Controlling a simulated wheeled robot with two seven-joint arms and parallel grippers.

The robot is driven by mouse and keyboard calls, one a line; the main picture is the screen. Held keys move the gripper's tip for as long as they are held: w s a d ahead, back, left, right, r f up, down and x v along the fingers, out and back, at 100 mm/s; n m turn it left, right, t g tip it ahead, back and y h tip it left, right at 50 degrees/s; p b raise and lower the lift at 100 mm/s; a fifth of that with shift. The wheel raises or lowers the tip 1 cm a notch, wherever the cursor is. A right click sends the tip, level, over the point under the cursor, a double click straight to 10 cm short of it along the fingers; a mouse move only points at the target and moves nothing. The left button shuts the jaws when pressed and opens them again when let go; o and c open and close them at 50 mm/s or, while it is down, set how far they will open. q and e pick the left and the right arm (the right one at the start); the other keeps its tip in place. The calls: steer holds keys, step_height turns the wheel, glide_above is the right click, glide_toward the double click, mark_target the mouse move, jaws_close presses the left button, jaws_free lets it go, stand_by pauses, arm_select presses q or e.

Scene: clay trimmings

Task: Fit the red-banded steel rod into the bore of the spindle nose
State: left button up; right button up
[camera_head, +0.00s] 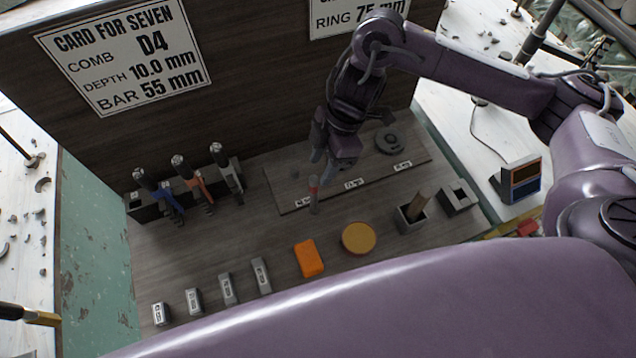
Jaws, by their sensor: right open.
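The red-banded steel rod (314,196) is a short, thin, upright grey pin with a red band near its top. It stands at the front edge of the low labelled board (285,187). My right gripper (320,167) is open, pointing down, with its fingertips close above and beside the rod's top; I cannot tell whether they touch it. A dark round piece (391,141) with a central hub lies on the board's right part; I cannot tell whether it is the spindle nose, and no bore shows clearly. My left gripper is out of view.
Several coloured-handled tools (197,187) stand in a rack at left. Small grey blocks (227,289), an orange block (308,259), a round yellow-topped tub (358,238) and a dark holder (410,219) line the front. A dark panel (250,95) rises behind.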

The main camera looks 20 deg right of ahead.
mark_target(313, 188)
steer(key=shift+s+a+f+n, duration=0.15)
steer(key=shift+a+f+n, duration=0.3)
steer(key=shift+f, duration=0.8)
steer(key=shift+s+a+f+n, duration=0.15)
steer(key=shift+a+f+n, duration=0.25)
steer(key=shift+f, duration=0.9)
steer(key=shift+s+a+f+n, duration=0.15)
steer(key=shift+a+f+n, duration=0.3)
steer(key=shift+f, duration=0.8)
steer(key=shift+d, duration=0.1)
jaws_close()
